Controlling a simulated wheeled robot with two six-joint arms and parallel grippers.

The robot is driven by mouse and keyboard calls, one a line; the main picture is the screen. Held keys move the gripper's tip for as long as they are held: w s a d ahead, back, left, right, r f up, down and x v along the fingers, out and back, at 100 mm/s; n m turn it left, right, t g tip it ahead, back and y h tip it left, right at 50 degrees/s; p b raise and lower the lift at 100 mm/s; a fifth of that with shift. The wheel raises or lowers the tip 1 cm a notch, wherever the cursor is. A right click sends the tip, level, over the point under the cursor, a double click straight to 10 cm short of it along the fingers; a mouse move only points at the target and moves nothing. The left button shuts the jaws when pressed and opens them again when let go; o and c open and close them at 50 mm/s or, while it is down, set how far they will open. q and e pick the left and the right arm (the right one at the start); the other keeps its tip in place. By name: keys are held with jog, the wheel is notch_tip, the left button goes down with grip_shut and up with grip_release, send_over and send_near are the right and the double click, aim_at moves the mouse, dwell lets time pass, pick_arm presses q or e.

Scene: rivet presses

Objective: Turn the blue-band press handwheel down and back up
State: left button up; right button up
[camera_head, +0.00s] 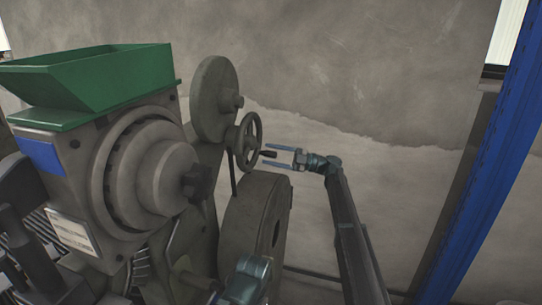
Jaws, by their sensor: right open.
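The press (80,165) with a blue band (40,155) and a green hopper (105,80) fills the left side. Its grey spoked handwheel (246,140) stands at the right, in front of a larger grey disc (214,100). A dark handle (268,154) sticks out from the wheel toward my right gripper (270,155). That gripper is open, its two blue fingers pointing left, one above and one below the handle. I cannot tell whether they touch it. A teal part of what looks like my left wrist shows at the bottom edge; its fingers are not clear.
A large grey flywheel (240,225) stands below the handwheel. A blue post (490,160) slants along the right side, before a grey wall (350,60). The space between handwheel and post is clear apart from my right arm.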

jog(key=b+v, duration=0.3)
jog(key=v, duration=1)
jog(key=shift+d, duration=0.25)
jog(key=shift+f, duration=0.1)
jog(key=s+a+f+m+h, duration=0.4)
jog(key=s+f+m+h, duration=0.1)
jog(key=s+f+m, duration=0.3)
jog(key=s+a+f+m+h, duration=0.4)
jog(key=s+f+m, duration=0.2)
jog(key=s+f, duration=0.35)
jog(key=s+d+f+m+h, duration=0.3)
jog(key=s+d+m+h, duration=0.15)
jog(key=s, duration=0.25)
jog(key=s+d+f+m+h, duration=0.3)
jog(key=s+m, duration=0.3)
jog(key=s, duration=0.2)
jog(key=s+d+f+m+h, duration=0.3)
jog(key=s+m+h, duration=0.15)
jog(key=s, duration=0.25)
jog(key=s+a+n, duration=0.3)
jog(key=s+a, duration=0.2)
jog(key=a, duration=0.5)
jog(key=shift+a+f+n+h, duration=0.2)
jog(key=shift+a+n+h, duration=0.1)
jog(key=shift+h, duration=0.1)
